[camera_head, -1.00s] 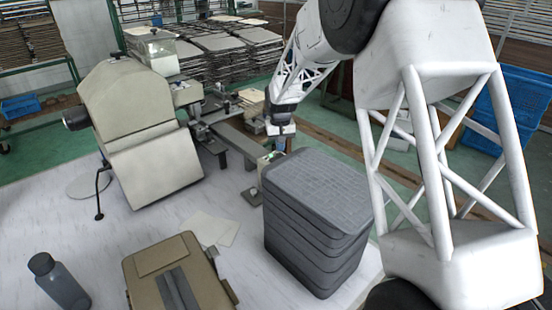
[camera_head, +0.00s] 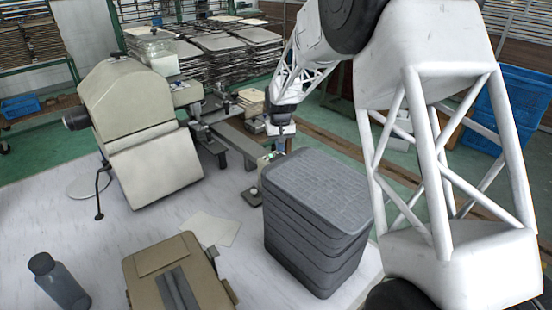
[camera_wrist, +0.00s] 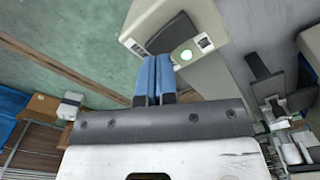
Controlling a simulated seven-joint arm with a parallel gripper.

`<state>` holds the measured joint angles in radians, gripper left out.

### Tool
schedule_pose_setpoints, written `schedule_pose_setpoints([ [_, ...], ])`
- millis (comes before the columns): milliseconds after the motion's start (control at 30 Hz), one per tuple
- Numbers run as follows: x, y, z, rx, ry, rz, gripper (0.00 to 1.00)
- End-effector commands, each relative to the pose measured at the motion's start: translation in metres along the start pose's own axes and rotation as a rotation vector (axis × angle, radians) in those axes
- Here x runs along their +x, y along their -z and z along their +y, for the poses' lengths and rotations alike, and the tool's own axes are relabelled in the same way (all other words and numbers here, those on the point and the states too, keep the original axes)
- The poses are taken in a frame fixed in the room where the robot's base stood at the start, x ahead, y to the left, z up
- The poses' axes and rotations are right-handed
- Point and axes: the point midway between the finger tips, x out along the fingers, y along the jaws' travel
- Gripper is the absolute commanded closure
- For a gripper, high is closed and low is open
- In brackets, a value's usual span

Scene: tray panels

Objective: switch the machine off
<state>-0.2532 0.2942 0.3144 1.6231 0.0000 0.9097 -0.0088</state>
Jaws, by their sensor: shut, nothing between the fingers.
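The machine (camera_head: 125,95) is a beige housing on the white table at the left in the head view. The control box also shows in the head view (camera_head: 266,161), partly hidden behind the grey crates. My gripper (camera_wrist: 153,60) is shut and empty. Its blue fingertips lie left of the green button in the wrist view, overlapping the box's edge. I cannot tell whether they touch the box.
A stack of grey crates (camera_head: 315,190) stands just in front of the control box. Blue crates (camera_head: 508,110) stand at the right, beyond my arm.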

Motion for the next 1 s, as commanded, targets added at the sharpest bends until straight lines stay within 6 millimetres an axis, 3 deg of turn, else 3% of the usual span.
schedule_pose_setpoints([
  [1000, 0.011, 0.0, 0.0, 0.0, 0.0, -0.001, 1.0],
])
